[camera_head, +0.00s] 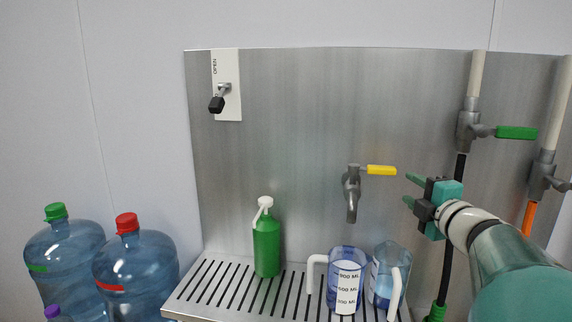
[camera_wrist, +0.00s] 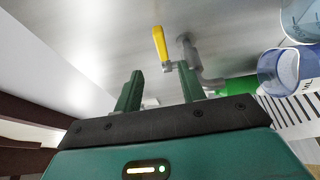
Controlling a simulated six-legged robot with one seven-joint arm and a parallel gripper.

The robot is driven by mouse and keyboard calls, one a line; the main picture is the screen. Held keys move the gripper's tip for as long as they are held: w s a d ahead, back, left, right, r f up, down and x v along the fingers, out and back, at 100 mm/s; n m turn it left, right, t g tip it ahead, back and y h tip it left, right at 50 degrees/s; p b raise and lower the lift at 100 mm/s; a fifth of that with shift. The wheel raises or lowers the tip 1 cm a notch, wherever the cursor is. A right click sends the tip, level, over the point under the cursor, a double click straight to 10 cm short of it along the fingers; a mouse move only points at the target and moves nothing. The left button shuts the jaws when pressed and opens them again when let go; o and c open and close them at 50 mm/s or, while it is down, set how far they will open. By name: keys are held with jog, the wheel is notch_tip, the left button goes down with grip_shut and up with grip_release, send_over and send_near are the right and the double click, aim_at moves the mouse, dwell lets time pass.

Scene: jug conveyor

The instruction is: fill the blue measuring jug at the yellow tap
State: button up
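The yellow tap's lever (camera_head: 381,170) points to the right in the head view, above its grey spout (camera_head: 352,190) on the steel panel. No water stream shows. The blue measuring jug (camera_head: 333,284) stands upright on the slotted tray, roughly below the spout, its white handle to the left and a millilitre label facing me. My gripper (camera_head: 408,189) is open and empty, to the right of the lever and apart from it. In the wrist view the yellow lever (camera_wrist: 159,43) shows just beyond my open fingers (camera_wrist: 160,85); the jug (camera_wrist: 271,68) is at the right.
A second, paler jug (camera_head: 378,262) stands close to the right of the blue one. A green bottle (camera_head: 267,245) stands left on the tray (camera_head: 208,282). Large water bottles (camera_head: 135,270) are further left. A green-handled valve (camera_head: 516,132) and pipes are at the right.

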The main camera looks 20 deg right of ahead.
aim_at(384, 172)
jog(key=x, duration=1.3)
jog(key=shift+w+f, duration=0.1)
jog(key=shift+w, duration=0.25)
grip_shut()
